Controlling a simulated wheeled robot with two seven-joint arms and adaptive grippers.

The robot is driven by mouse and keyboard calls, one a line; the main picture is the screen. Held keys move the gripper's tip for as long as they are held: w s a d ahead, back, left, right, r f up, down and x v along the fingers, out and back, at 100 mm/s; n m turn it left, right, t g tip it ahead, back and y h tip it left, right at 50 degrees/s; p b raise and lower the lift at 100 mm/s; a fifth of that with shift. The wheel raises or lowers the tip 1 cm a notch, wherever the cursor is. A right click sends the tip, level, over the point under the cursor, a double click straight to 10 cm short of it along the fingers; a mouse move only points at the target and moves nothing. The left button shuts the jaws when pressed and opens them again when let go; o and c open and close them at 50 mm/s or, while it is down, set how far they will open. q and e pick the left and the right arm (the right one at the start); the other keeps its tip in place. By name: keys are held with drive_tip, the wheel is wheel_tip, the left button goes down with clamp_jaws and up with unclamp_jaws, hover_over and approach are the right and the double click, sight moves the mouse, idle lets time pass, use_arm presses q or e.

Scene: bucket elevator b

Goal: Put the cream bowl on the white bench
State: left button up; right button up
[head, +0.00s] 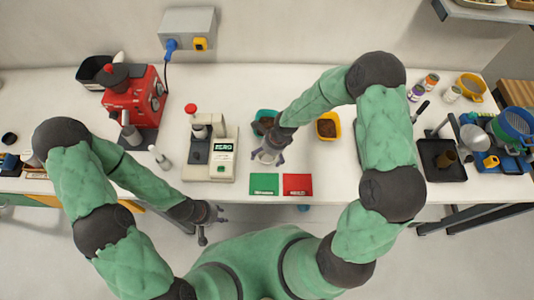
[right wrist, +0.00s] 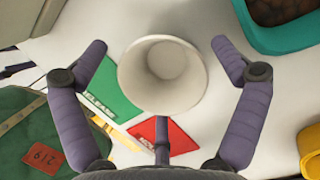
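In the head view my right gripper (head: 268,155) is over the white bench (head: 345,185) and largely hides the bowl. I cannot tell whether the bowl's base touches the bench. My left gripper (head: 213,225) is in front of the bench's front edge, fingers apart and empty.
A green card (head: 264,184) and a red card (head: 298,184) lie near the front edge. A scale (head: 222,165) stands left, a teal container (head: 262,116) and a yellow container (head: 328,126) behind. A red machine (head: 133,100) and a black tray (head: 440,165) stand farther out.

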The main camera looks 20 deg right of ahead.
drive_tip(key=p+v, duration=0.1)
drive_tip(key=v, duration=1.1)
drive_tip(key=shift+r, duration=0.15)
idle(0.3)
